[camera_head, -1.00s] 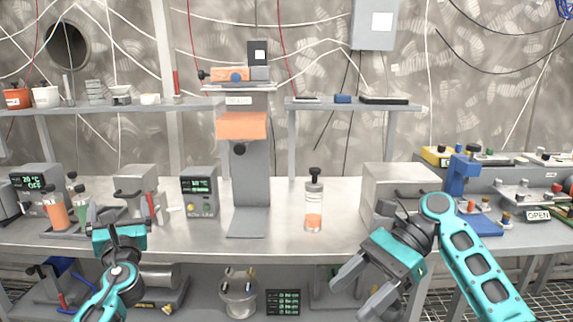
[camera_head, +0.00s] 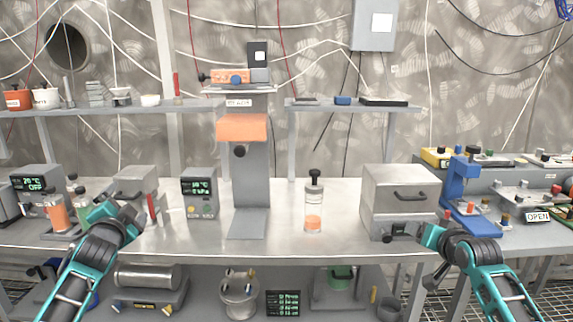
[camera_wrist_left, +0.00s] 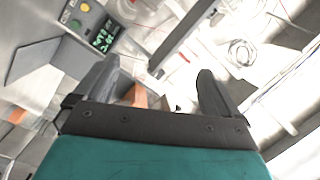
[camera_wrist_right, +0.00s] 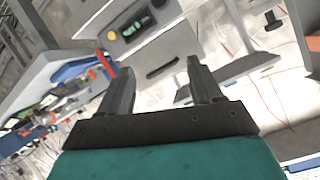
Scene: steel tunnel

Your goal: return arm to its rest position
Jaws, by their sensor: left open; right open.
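My left arm comes in from the left in the head view, with its gripper (camera_head: 124,214) over the left part of the steel table, in front of a small grey box. In the left wrist view its two fingers (camera_wrist_left: 155,80) stand apart with nothing between them. My right arm comes in at lower right, its teal gripper body (camera_head: 434,237) near the table's front right edge. Its fingers are hard to make out there. In the right wrist view they (camera_wrist_right: 150,68) are spread and empty.
A grey box with a handle (camera_head: 401,190) stands close to my right gripper. A bottle with orange liquid (camera_head: 313,205) and a tall stand (camera_head: 251,175) are mid-table. Vials (camera_head: 57,215) and a meter (camera_head: 199,194) are near my left gripper. The table front is clear.

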